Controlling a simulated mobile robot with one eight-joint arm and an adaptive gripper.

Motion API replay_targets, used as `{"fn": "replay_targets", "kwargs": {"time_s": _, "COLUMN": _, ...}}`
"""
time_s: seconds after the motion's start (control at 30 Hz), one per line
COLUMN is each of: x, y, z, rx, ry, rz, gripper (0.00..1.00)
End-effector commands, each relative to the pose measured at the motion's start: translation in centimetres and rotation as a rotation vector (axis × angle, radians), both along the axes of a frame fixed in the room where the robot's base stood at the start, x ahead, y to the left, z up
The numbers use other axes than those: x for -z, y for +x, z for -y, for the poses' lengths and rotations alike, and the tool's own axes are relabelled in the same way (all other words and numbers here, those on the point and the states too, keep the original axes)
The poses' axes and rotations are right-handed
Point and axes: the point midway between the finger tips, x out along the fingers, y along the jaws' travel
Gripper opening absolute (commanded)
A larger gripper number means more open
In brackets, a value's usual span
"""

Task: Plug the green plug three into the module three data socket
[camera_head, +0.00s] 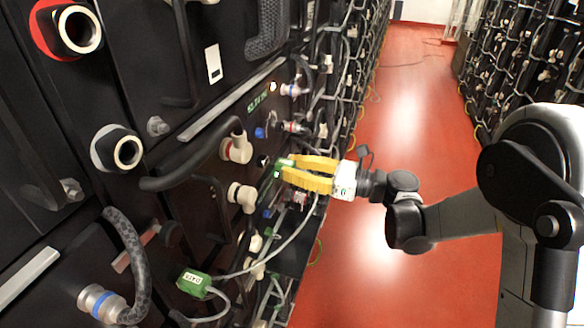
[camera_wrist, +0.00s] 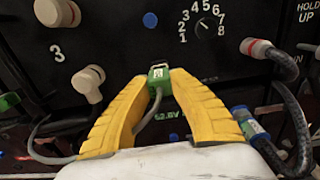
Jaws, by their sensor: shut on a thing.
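The green plug (camera_wrist: 159,75) is between the tips of my gripper's yellow fingers in the wrist view, and its grey cable runs down between them. My gripper (camera_head: 284,168) is shut on the plug, close to the black module front in the head view. A "3" marks the panel left of the plug in the wrist view. The plug's front end points at the dark panel below a blue fitting (camera_wrist: 150,20). The data socket cannot be made out clearly; the plug and fingers may hide it. I cannot tell whether plug and panel touch.
Another green plug (camera_head: 194,284), labelled DATA, is at lower left. White elbow connectors (camera_wrist: 88,84) stick out left of the gripper, and a thick cable with a blue-ended connector (camera_wrist: 249,125) is at right. The red aisle floor (camera_head: 420,110) is clear behind the arm.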

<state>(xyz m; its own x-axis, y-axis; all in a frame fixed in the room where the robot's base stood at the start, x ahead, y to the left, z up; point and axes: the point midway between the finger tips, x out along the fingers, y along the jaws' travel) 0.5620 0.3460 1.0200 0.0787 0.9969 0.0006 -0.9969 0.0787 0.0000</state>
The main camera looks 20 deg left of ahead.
Motion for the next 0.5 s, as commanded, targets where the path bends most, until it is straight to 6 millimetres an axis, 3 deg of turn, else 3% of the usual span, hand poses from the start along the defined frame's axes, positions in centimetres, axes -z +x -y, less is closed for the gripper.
{"fn": "replay_targets", "kwargs": {"time_s": 0.5, "x": 0.0, "y": 0.1, "z": -1.3, "rx": 0.000, "ry": 0.000, "rz": 0.000, "gripper": 0.00}}
